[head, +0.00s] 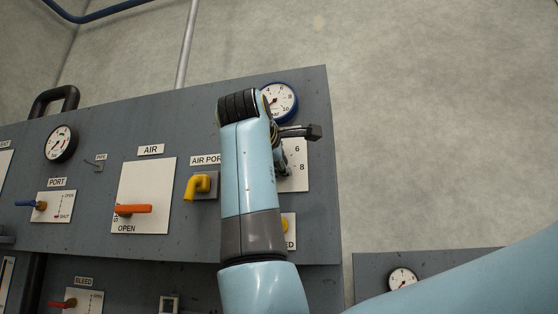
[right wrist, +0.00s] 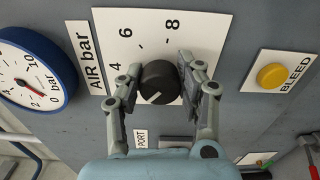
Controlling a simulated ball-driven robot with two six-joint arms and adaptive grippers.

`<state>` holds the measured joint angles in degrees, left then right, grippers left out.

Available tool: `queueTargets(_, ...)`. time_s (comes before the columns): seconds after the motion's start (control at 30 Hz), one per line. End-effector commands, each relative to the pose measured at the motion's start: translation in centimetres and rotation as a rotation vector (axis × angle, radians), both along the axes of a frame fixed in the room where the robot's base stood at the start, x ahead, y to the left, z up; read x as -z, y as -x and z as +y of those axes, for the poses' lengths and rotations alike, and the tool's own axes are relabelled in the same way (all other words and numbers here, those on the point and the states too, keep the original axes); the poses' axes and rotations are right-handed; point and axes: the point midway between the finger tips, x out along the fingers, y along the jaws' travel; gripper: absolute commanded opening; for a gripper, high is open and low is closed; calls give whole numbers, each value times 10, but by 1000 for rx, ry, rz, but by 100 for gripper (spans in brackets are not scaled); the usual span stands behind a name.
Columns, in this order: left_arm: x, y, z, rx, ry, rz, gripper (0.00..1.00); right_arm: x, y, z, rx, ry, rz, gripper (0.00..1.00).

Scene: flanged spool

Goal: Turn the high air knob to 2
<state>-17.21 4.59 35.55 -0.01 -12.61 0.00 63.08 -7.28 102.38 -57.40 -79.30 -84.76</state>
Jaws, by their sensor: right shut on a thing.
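The black round knob (right wrist: 160,82) sits on a white dial plate (right wrist: 115,22) marked 4, 6 and 8 in the right wrist view. A short white pointer line on the knob points toward the lower left of that view, away from these numbers. My right gripper (right wrist: 157,70) is shut on the knob, one finger on each side. In the head view, my arm hides the knob; part of the dial plate (head: 297,179) shows with 6 and 8. My left gripper is not in view.
A blue-rimmed AIR bar gauge (right wrist: 35,68) is beside the dial, also in the head view (head: 281,102). A yellow BLEED button (right wrist: 271,76) is on its other side. A yellow AIR PORT handle (head: 202,184) and an orange AIR lever (head: 134,209) stand left of my arm.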

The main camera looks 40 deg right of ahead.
Motion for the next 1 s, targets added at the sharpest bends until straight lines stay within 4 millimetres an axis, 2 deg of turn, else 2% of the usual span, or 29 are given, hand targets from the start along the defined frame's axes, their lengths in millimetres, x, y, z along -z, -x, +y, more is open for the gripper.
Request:
queueTargets(0.03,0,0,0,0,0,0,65,3,-1,0,0,-4,6,4)
queueTargets(0.07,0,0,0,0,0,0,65,3,-1,0,0,-4,6,37)
queueTargets(0.23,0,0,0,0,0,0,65,2,-1,0,-1,-3,4,60)
queueTargets(0.77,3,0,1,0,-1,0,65,1,0,0,0,-16,-17,60)
queueTargets(1.0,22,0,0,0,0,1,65,5,0,0,-1,-180,-211,60)
